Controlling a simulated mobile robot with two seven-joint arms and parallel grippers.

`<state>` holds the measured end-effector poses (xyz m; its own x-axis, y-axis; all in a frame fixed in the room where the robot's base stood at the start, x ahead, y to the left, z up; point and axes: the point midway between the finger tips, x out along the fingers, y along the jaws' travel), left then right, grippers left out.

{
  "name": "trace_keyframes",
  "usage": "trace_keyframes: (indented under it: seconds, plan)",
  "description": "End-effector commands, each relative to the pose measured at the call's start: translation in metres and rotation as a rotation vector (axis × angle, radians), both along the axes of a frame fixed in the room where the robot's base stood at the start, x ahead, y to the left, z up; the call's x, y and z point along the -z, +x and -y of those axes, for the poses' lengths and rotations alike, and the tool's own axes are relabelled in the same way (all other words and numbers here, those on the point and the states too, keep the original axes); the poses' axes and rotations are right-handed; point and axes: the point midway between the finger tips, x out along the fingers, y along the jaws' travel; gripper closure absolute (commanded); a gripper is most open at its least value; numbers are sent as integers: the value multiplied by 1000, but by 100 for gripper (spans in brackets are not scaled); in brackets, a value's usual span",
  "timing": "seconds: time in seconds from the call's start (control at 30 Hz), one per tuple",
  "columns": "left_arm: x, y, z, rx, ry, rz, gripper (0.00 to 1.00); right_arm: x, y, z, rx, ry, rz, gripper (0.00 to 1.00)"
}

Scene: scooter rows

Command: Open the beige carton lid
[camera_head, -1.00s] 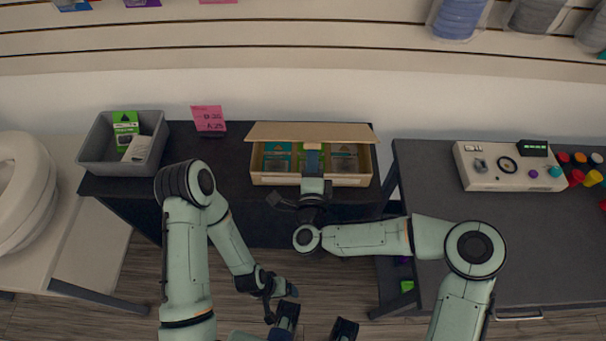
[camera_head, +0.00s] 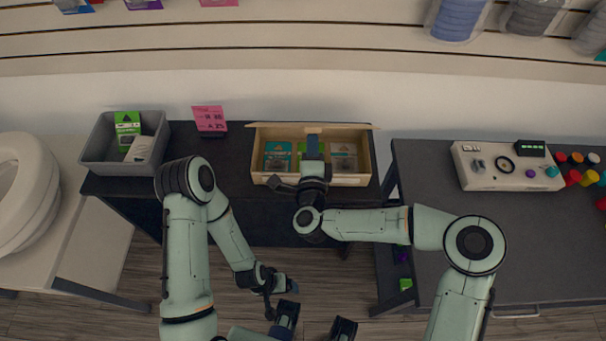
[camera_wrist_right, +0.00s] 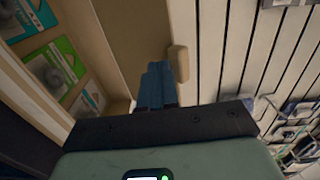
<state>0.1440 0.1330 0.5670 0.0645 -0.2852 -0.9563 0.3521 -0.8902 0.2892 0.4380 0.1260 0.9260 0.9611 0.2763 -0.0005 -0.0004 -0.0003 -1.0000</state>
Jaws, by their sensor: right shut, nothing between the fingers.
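The beige carton (camera_head: 347,181) stands on the dark table, with several teal and green packs inside. Its lid (camera_head: 275,126) stands raised along the back edge, seen nearly edge-on. In the right wrist view the lid (camera_wrist_right: 138,35) is a brown panel with a small tab (camera_wrist_right: 179,66) at its edge. My right gripper (camera_head: 312,139) is over the carton with its blue fingers shut and empty. The fingertips (camera_wrist_right: 157,68) are close to the lid's inner face; I cannot tell whether they touch. My left gripper (camera_head: 290,286) hangs low in front of the table, its jaws unclear.
A grey bin (camera_head: 93,148) with packs stands left on the table, beside a pink price card (camera_head: 209,118). A white control box (camera_head: 500,175) is on the right table (camera_head: 440,190). The slatted wall (camera_head: 200,60) rises behind. The table between card and bin is narrow.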

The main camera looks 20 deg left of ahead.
Motion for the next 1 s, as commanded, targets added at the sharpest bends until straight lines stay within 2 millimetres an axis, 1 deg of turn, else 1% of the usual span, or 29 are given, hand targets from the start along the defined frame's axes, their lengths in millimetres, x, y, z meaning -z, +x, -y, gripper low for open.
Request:
trace_keyframes:
  seconds: [0.2,0.63,1.0]
  plan:
    - [-4,1,0,0,0,1,14,-7,6,-2,1,0,1,100]
    - [-4,1,0,0,0,1,14,-8,9,-3,0,0,1,100]
    - [-5,1,0,0,0,2,14,-13,26,-8,1,2,2,100]
